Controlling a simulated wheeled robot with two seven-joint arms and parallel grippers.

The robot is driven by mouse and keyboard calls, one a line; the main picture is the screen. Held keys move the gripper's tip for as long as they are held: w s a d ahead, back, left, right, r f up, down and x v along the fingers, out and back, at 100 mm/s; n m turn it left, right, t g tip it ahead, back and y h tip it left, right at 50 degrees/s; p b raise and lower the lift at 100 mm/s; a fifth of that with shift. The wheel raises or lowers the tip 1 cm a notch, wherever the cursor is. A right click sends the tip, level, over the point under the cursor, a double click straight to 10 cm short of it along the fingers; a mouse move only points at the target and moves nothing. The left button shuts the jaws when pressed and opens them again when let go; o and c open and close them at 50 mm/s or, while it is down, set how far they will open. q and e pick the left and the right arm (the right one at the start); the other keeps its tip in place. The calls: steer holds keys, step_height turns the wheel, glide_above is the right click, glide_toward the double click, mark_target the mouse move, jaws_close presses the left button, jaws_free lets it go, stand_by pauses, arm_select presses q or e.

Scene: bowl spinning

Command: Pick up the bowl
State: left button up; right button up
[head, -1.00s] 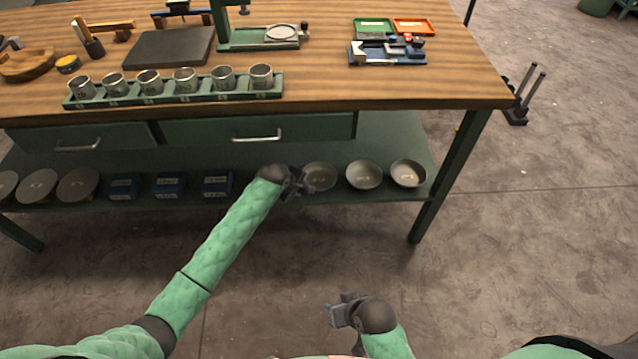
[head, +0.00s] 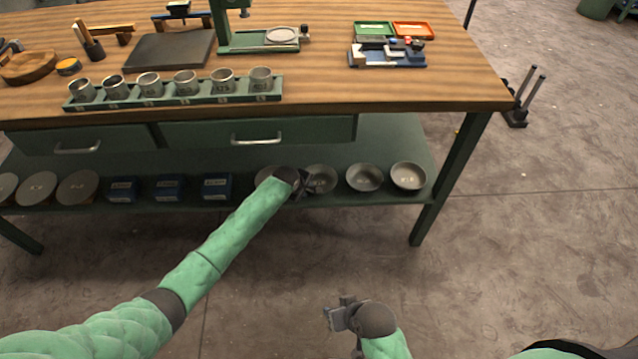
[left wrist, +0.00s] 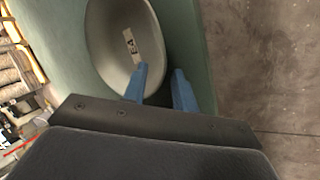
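Several grey metal bowls stand in a row on the lower shelf. In the head view, one bowl (head: 322,178) is beside my left gripper (head: 305,184) and partly covered by it. Another bowl (head: 263,174) shows only partly behind my left wrist. Two bowls (head: 364,177) (head: 408,176) to the right are clear. In the left wrist view, a labelled bowl (left wrist: 110,45) lies just beyond my left gripper (left wrist: 160,85). Its blue fingers are apart, one overlapping the bowl's near rim, the other outside it. Contact cannot be told. My right gripper (head: 340,313) is low in front, away from the shelf.
The green lower shelf (head: 400,140) lies beneath the wooden tabletop (head: 320,80) and drawers (head: 255,132). Blue boxes (head: 168,188) and round discs (head: 78,187) stand left of the bowls. A table leg (head: 450,180) is to the right. The floor in front is clear.

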arm_select(q)
jaws_close()
